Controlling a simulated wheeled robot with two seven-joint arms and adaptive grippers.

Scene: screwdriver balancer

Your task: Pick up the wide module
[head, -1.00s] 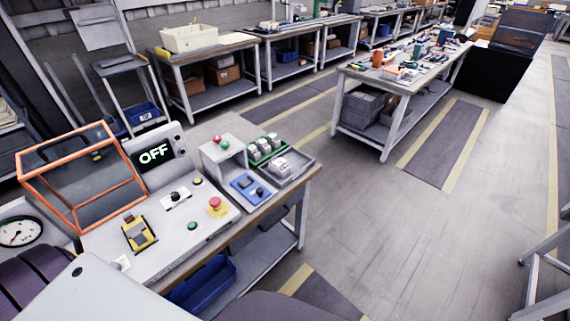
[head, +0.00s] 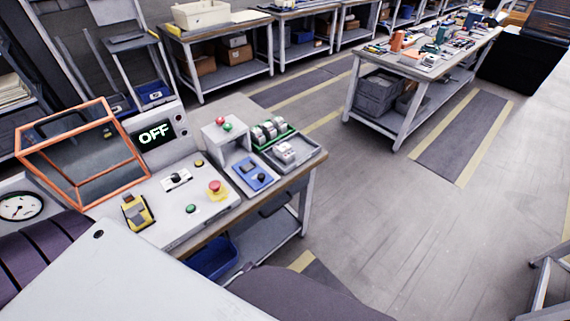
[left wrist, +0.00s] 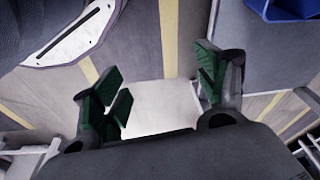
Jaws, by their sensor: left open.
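A light grey module (head: 285,152) sits in a grey tray (head: 308,160) near the right corner of the workbench in the head view. It looks like the wide module, but it is small here. Several smaller grey modules (head: 270,130) stand in a green-edged holder right behind it. My left gripper (left wrist: 160,93) is open in the left wrist view, its green-padded fingers apart with nothing held. No module shows in that view. Neither gripper shows in the head view.
Left of the tray are a grey stand with red and green buttons (head: 222,130), a blue device (head: 251,175), and a control panel with a red stop button (head: 215,188). An orange-framed box (head: 80,155) stands at left. A display (head: 157,135) reads OFF. Open floor lies right.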

